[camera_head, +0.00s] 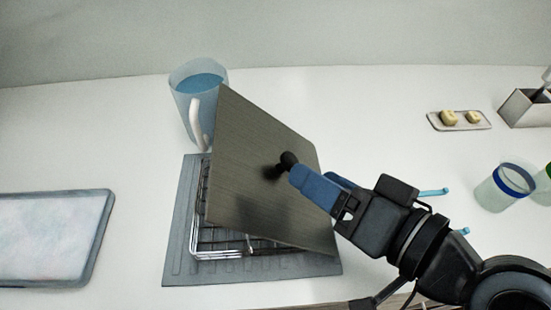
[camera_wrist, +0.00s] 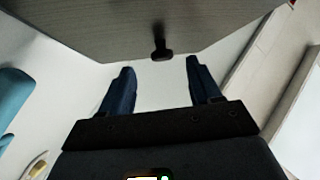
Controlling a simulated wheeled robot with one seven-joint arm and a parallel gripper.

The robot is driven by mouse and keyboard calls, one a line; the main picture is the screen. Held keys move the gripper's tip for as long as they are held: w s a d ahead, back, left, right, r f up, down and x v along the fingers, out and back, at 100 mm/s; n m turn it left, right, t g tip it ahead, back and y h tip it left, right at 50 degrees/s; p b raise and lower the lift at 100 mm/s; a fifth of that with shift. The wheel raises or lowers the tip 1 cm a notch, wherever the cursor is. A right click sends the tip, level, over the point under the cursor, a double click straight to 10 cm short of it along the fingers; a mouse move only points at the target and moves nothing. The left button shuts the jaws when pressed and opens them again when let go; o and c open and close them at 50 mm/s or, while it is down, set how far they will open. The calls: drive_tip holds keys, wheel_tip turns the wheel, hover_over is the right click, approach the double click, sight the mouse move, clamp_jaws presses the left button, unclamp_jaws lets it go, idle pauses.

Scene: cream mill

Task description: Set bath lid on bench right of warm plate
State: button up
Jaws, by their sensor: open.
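The bath lid, a dark grey flat plate (camera_head: 250,180) with a black knob (camera_head: 289,159), is tilted steeply over a wire rack (camera_head: 215,243) on a ribbed grey mat (camera_head: 180,225). Its lower edge is near the rack; exact contact is unclear. My gripper (camera_head: 316,182) is at the knob from the right. In the wrist view my gripper (camera_wrist: 158,75) has its blue fingers apart, with the knob (camera_wrist: 161,45) just ahead of and between the fingertips and the lid (camera_wrist: 90,25) beyond. I cannot tell for certain which item is the warm plate.
A pale-topped tray-like slab (camera_head: 45,238) lies at left. A blue jug (camera_head: 196,95) stands behind the lid. A small tray with yellow pieces (camera_head: 460,119), a metal box (camera_head: 524,108) and a blue-rimmed jar (camera_head: 504,187) are at right. White bench between is mostly clear.

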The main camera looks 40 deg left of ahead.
sight(285, 165)
drive_tip(key=p+x, duration=0.1)
drive_tip(key=x, duration=0.4)
drive_tip(key=shift+a+r, duration=0.15)
clamp_jaws()
idle(0.4)
